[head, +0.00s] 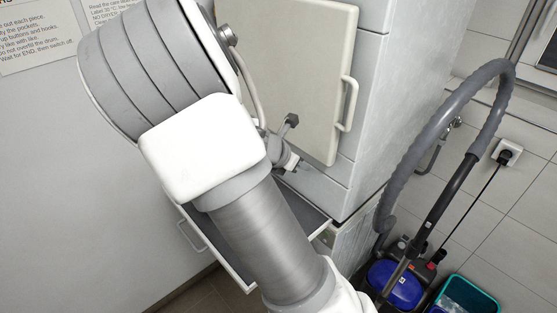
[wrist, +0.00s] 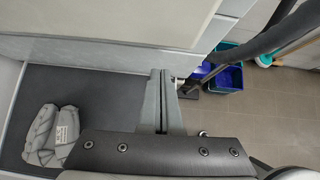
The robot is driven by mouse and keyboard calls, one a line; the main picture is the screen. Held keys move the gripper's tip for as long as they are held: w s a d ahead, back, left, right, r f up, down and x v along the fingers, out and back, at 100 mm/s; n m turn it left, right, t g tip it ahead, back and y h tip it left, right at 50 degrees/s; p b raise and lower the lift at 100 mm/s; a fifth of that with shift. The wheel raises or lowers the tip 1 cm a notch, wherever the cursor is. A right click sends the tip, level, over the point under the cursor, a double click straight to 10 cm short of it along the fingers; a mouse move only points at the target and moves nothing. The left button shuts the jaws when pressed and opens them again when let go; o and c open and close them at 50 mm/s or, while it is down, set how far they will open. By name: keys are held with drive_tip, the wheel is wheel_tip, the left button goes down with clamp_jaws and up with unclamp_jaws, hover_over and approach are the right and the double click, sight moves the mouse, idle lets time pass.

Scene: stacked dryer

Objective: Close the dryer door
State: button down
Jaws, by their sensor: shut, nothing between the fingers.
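The dryer door (head: 300,75) is a flat cream panel with a pale bar handle (head: 348,105) on its right side. It lies roughly parallel to the dryer front (head: 372,60); I cannot tell whether it is fully shut. Its upper left part is hidden behind my arm. In the wrist view the door's lower part (wrist: 100,18) fills the upper left. My gripper (head: 303,166) is near the door's lower edge, left of and below the handle. In the wrist view its fingers (wrist: 160,74) are together and empty; I see no clear contact with the door.
Below the door, a pulled-out drawer or shelf (wrist: 90,85) with a dark surface holds folded grey cloth (wrist: 50,138). A grey vacuum hose (head: 400,150), a blue-topped vacuum (head: 397,285) and a teal bucket (head: 470,295) stand to the right. Tiled floor is open beyond.

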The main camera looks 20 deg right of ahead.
drive_tip(key=a+v, duration=0.1)
drive_tip(key=v, duration=1)
drive_tip(key=s+a+r+m+y, duration=0.2)
drive_tip(key=s+m, duration=0.4)
drive_tip(key=m, duration=0.1)
drive_tip(key=s+a+r+m+t+y+b, duration=0.1)
drive_tip(key=s+a+r+m+y, duration=0.1)
drive_tip(key=s+m, duration=0.4)
drive_tip(key=s+a+r+m+t+y+b, duration=0.1)
drive_tip(key=s+a+r+m+y, duration=0.2)
drive_tip(key=s+m, duration=0.4)
drive_tip(key=shift+a+m+y, duration=0.25)
drive_tip(key=shift+m+y, duration=0.45)
drive_tip(key=shift+m, duration=0.5)
drive_tip(key=shift+s, duration=0.15)
